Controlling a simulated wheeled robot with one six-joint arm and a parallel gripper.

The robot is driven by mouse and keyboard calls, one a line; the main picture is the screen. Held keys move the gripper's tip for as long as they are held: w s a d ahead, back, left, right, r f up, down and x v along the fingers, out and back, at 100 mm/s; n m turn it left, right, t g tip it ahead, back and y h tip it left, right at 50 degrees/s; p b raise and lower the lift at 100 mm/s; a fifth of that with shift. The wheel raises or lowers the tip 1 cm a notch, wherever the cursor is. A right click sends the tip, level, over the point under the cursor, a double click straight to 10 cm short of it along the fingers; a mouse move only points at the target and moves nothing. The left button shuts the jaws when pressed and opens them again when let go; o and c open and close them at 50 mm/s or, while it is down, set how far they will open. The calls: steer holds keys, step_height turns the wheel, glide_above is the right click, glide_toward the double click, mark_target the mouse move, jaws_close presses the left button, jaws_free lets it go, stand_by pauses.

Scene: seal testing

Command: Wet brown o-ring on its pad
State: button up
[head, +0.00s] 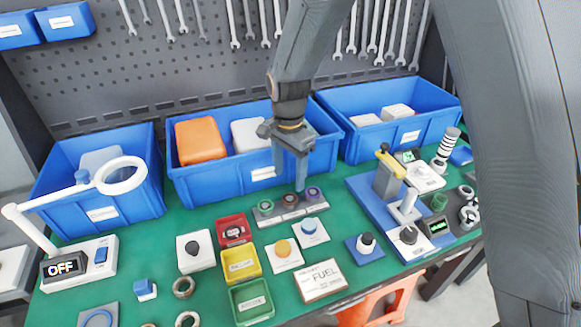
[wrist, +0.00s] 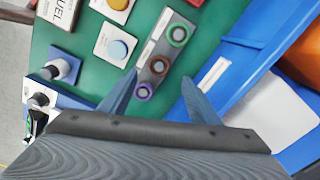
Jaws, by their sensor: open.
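A brown o-ring (head: 290,199) sits in the middle of a grey three-place holder (head: 276,217), between a green ring (head: 264,205) and a purple ring (head: 313,193). The brown ring also shows in the wrist view (wrist: 159,65), between my fingertips in the picture. My gripper (head: 289,183) is open and empty, pointing down just above and behind the holder; it also shows in the wrist view (wrist: 160,78). White square blocks with an orange round pad (head: 284,248) and a blue round pad (head: 309,226) stand in front of the holder. I cannot tell which is the brown ring's pad.
Blue bins (head: 232,182) line the back. Red (head: 234,230), yellow (head: 241,265) and green (head: 252,301) trays stand left of the pads. A FUEL plate (head: 321,281) lies in front. A blue fixture (head: 376,205) stands right; a lamp (head: 124,175) stands left.

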mark_target(290, 198)
steer(key=shift+f+p, duration=0.95)
steer(key=shift+f, duration=2.65)
steer(key=shift+d, duration=0.1)
steer(key=c, duration=1.1)
steer(key=shift+o, duration=0.9)
